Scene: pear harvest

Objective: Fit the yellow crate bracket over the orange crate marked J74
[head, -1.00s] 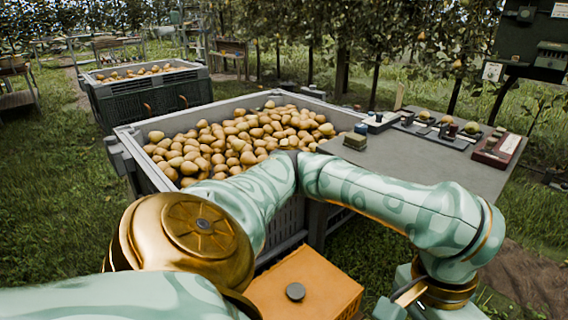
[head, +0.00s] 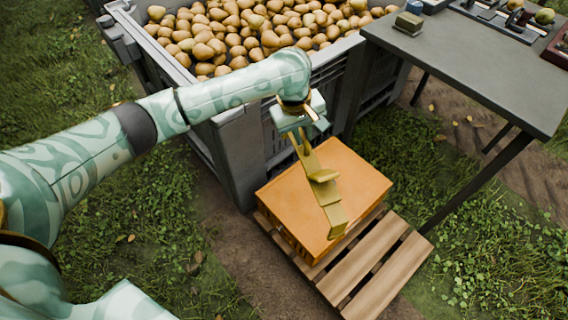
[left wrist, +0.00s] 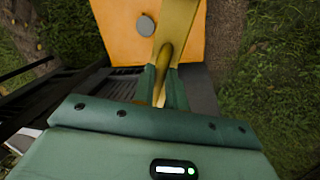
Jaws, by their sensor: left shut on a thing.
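The orange crate (head: 290,205) sits on a wooden pallet beside a large pear bin; I cannot read any marking on it. My left gripper (head: 301,137) is above the crate's far part, shut on the yellow crate bracket (head: 331,208). The bracket hangs tilted across the crate's top, and I cannot tell whether it touches. In the left wrist view, the bracket (left wrist: 176,32) runs from the left gripper (left wrist: 164,88) over the crate (left wrist: 118,30). A grey round disc (left wrist: 145,25) shows on the crate's top beside the bracket. My right gripper is out of view.
The grey bin (head: 238,150) full of pears stands right behind the crate. A grey table (head: 470,70) with small items stands at the right, its legs near the pallet (head: 375,278). Grass lies open to the left and right front.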

